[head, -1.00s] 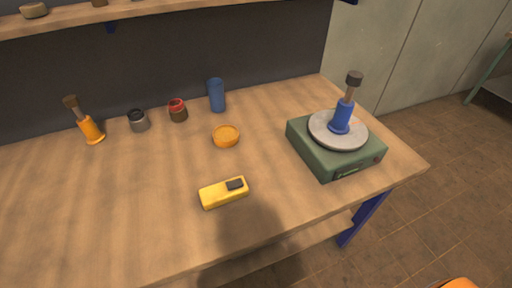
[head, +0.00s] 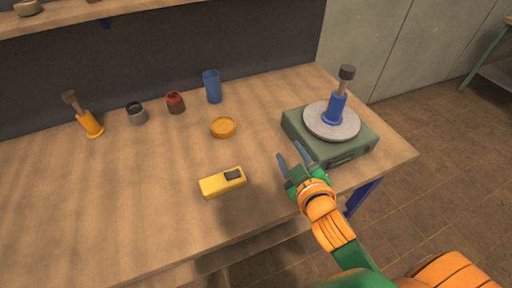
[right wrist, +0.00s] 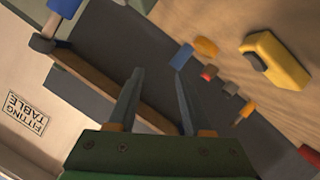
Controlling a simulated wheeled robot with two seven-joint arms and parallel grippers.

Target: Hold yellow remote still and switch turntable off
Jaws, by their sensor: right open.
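The yellow remote (head: 219,184) lies on the table with a dark switch piece (head: 233,175) on its top. It also shows at the upper right of the right wrist view (right wrist: 285,61). The turntable is a green box (head: 350,151) with a round grey plate (head: 345,128) at the table's right. A blue-handled brush (head: 336,105) stands on the plate. My right gripper (head: 291,160) is open and empty, between remote and turntable, near the turntable's front left corner. Its two fingers stand apart in the right wrist view (right wrist: 158,95). My left gripper is not in view.
An orange dish (head: 223,128) lies behind the remote. A blue cup (head: 212,87), a red-rimmed jar (head: 175,103), a grey jar (head: 137,114) and an orange-handled brush (head: 90,121) stand farther back. A shelf (head: 130,13) runs above. The table front left is clear.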

